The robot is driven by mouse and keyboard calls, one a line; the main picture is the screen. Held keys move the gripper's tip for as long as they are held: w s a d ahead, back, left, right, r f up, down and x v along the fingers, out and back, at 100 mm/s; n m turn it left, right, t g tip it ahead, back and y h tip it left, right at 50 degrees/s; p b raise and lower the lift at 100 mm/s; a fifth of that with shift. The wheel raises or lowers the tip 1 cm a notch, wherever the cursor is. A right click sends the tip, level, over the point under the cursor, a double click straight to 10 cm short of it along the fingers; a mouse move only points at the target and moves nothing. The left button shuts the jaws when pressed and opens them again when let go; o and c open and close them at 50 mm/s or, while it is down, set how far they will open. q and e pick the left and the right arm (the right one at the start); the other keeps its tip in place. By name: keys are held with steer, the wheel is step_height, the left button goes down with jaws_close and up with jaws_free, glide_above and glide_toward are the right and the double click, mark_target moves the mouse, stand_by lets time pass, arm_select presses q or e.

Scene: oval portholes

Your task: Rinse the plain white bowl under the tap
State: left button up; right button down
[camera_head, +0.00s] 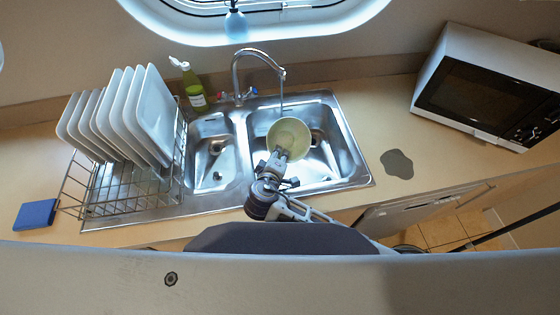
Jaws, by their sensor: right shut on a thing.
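A pale, plain bowl (291,131) with a yellowish-green tint is over the right basin of the steel sink (340,158). My right gripper (279,155) is shut on the bowl's near rim. The bowl is tilted so that its inside shows. The tap (262,53) arches over from behind, and a thin stream of water (281,97) runs from its spout down to the bowl's far side. My left gripper is not in view.
A rack (128,190) of upright white plates (150,110) stands left of the sink. A green soap bottle (193,88) is behind the left basin. A blue sponge (36,213), a grey patch (397,164) and a microwave (485,90) are on the counter.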

mark_target(275, 141)
steer(key=shift+w+a+f+b, duration=0.25)
steer(key=shift+w+b, duration=0.45)
steer(key=shift+w, duration=0.5)
steer(key=shift+w+a+f+b, duration=0.3)
steer(key=shift+w+b, duration=0.4)
steer(key=shift+w, duration=0.5)
steer(key=shift+w+a+f+b, duration=0.25)
steer(key=shift+w+b, duration=0.45)
steer(key=shift+w, duration=0.5)
steer(key=shift+w+a+f+b, duration=0.15)
steer(key=shift+w+b, duration=0.15)
steer(key=shift+w, duration=0.55)
steer(key=shift+w+a+f+b, duration=0.15)
steer(key=shift+w+b, duration=0.1)
steer(key=shift+w, duration=0.55)
steer(key=shift+w+a+f+b, duration=0.15)
steer(key=shift+w+b, duration=0.15)
steer(key=shift+w, duration=0.55)
steer(key=shift+s, duration=0.15)
